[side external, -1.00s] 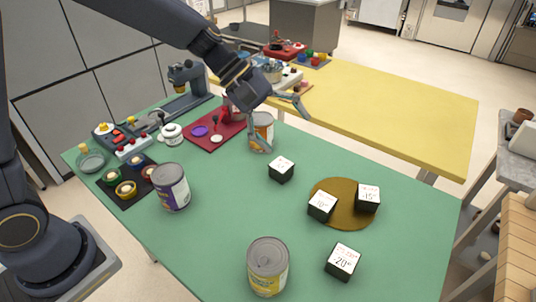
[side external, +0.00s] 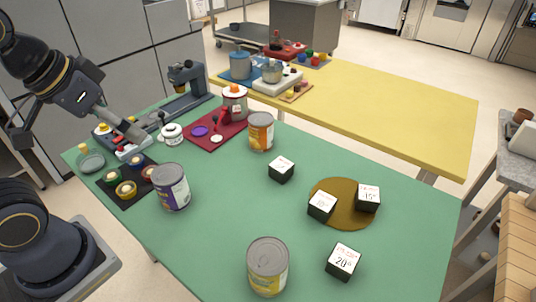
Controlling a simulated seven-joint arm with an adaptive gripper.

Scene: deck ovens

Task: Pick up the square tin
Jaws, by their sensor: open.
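I see no tin that is clearly square. The tins in view are round: an orange-labelled can (side external: 261,131) near the table's far edge, a purple-labelled can (side external: 171,187) at left, and a yellow-labelled can (side external: 268,266) at the front. The square-sided things are small black cubes with white printed tops: one (side external: 281,169) mid-table, one (side external: 343,262) at front right, and two (side external: 322,206) (side external: 368,197) on a brown round mat (side external: 345,216). My gripper (side external: 83,140) is at the left, apart from all of these, open and empty. Its fingers are partly hard to make out.
A yellow table (side external: 400,115) stands behind.

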